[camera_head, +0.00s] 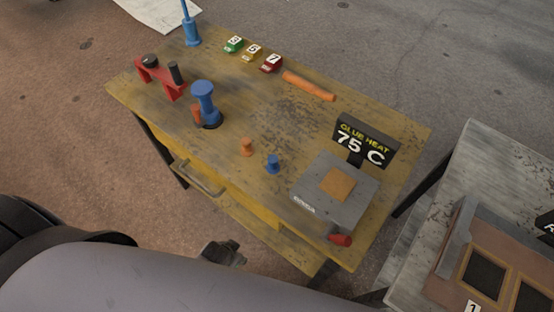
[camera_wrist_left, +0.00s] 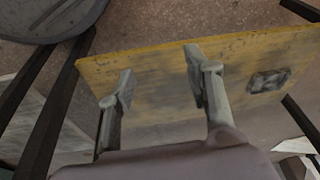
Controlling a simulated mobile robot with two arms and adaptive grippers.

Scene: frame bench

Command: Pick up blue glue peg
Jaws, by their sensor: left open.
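A small blue peg (camera_head: 273,164) stands upright on the yellow bench top (camera_head: 215,180), just left of the grey heater plate. A similar orange peg (camera_head: 247,147) stands to its left, a short way apart. My left gripper (camera_head: 223,253) shows only in part in the head view, beyond my arm, in front of the bench's near side and well apart from the blue peg. In the left wrist view, its two fingers (camera_wrist_left: 160,85) are spread with nothing between them, against a worn yellow surface (camera_wrist_left: 160,65). The peg does not show there. My right gripper is out of view.
The heater (camera_head: 320,205) has a "GLUE HEAT 75 C" display (camera_head: 362,143). A larger blue spool-like piece (camera_head: 205,100), a red stand (camera_head: 158,78), numbered blocks (camera_head: 252,52) and an orange stick (camera_head: 308,86) are on the bench. A grey table (camera_head: 470,165) stands at right.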

